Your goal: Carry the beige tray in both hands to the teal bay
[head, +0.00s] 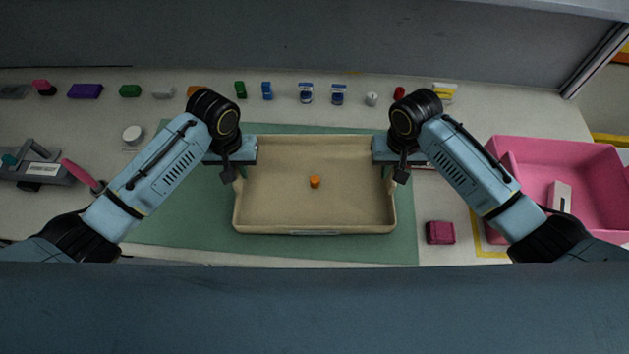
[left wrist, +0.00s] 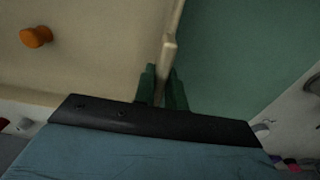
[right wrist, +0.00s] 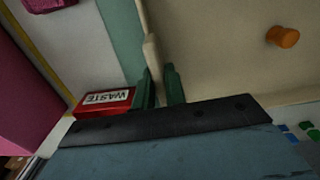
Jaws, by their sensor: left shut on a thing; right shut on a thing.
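The beige tray (head: 300,215) is in the middle of the head view, over a teal-green mat (head: 185,225). A small orange piece (head: 314,182) lies inside it. My left gripper (head: 240,173) is shut on the tray's left wall; its fingers straddle the rim (left wrist: 168,60) in the left wrist view. My right gripper (head: 388,172) is shut on the right wall, with the rim (right wrist: 152,55) between its fingers in the right wrist view. The tray looks level. I cannot tell whether it touches the mat. No separately marked teal bay shows.
A pink bin (head: 590,158) holding a whitish item stands at the right. A dark pink block (head: 440,232) lies right of the mat. A red box marked WASTE (right wrist: 105,101) is beside my right gripper. Several small items line the back. A grey device (head: 42,170) is at the left.

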